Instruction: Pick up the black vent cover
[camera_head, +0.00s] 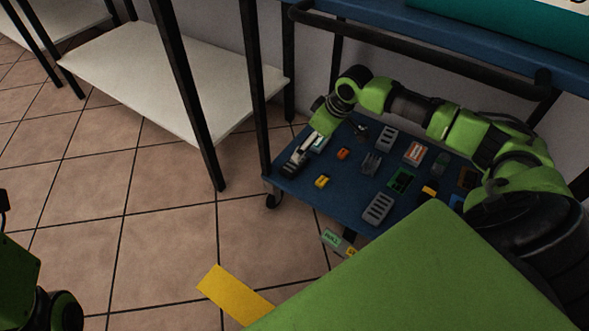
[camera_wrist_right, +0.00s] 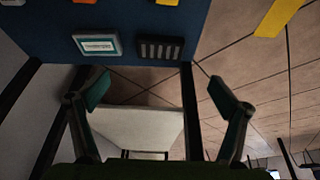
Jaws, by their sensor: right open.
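The black vent cover (camera_wrist_right: 160,48), a dark slotted block, lies near the edge of the blue shelf in the right wrist view. In the head view it is a dark shape (camera_head: 289,170) at the shelf's left corner, partly behind my gripper. My right gripper (camera_wrist_right: 160,95) is open, its two dark green-padded fingers wide apart with nothing between them. In the head view my right gripper (camera_head: 300,151) hangs over the shelf's left corner, close to the vent cover. Whether it touches the cover cannot be told. My left gripper is not in view; only part of my left arm shows at the lower left.
The blue shelf (camera_head: 345,207) carries several small parts: grey slotted blocks (camera_head: 377,208), an orange block (camera_head: 343,154), a yellow block (camera_head: 322,181). A teal-framed white box (camera_wrist_right: 97,44) lies beside the cover. A white-shelved rack (camera_head: 165,75) stands left. A dark rail (camera_head: 420,47) runs above.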

